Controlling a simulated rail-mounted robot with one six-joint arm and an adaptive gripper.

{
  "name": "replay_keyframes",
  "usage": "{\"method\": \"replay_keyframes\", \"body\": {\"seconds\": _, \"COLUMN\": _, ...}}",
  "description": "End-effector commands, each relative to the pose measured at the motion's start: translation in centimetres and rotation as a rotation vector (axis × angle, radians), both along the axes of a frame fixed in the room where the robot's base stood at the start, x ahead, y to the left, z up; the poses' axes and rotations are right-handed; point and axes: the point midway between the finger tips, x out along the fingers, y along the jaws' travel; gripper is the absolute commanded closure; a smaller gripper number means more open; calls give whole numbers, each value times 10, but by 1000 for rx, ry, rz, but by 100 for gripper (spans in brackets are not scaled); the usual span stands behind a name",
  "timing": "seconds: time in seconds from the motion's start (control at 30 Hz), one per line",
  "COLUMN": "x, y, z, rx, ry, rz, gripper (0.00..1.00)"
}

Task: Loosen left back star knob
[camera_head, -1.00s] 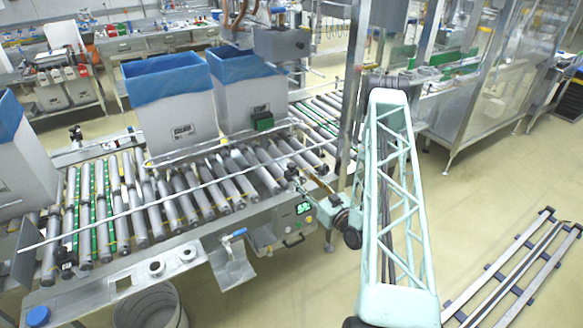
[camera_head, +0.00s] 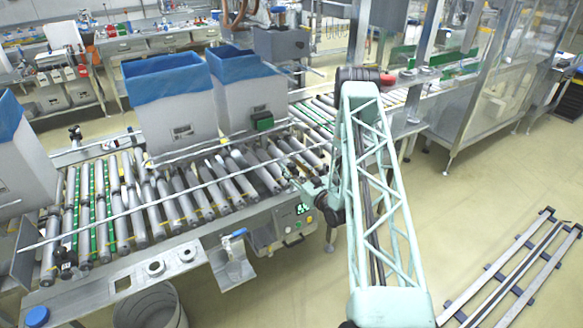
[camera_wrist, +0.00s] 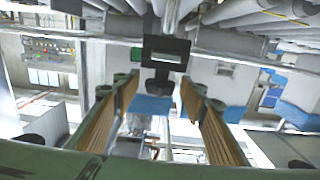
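A small dark knob (camera_head: 76,132) stands on the back rail at the left end of the roller conveyor. It looks like the left back star knob, but it is too small to make out its shape. My gripper (camera_head: 300,184) is far from it, by the conveyor's front edge at the right. In the wrist view my gripper (camera_wrist: 158,92) is open, its two fingers well apart with nothing held. A black bracket-like part (camera_wrist: 165,52) shows ahead between the fingers; I cannot tell if it is a knob.
Blue-lined white boxes (camera_head: 178,115) stand on the roller conveyor (camera_head: 150,205). A green-lit control box (camera_head: 290,222) is below my gripper. Another dark knob (camera_head: 67,270) is at the left front. A grey bin (camera_head: 148,305) stands in front. Open floor (camera_head: 480,210) lies right.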

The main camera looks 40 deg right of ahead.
Motion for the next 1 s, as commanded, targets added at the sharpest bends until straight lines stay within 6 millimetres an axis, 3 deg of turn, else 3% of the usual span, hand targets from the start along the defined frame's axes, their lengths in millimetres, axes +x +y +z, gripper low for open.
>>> {"method": "replay_keyframes", "body": {"seconds": 0.47, "x": 7, "y": -1, "z": 0, "rx": 0, "ry": 1, "rz": 0, "gripper": 61}}
{"method": "replay_keyframes", "body": {"seconds": 0.73, "x": 6, "y": -1, "z": 0, "rx": 0, "ry": 1, "rz": 0, "gripper": 86}}
{"method": "replay_keyframes", "body": {"seconds": 1.0, "x": 7, "y": -2, "z": 0, "rx": 1, "ry": -1, "rz": 15, "gripper": 86}}
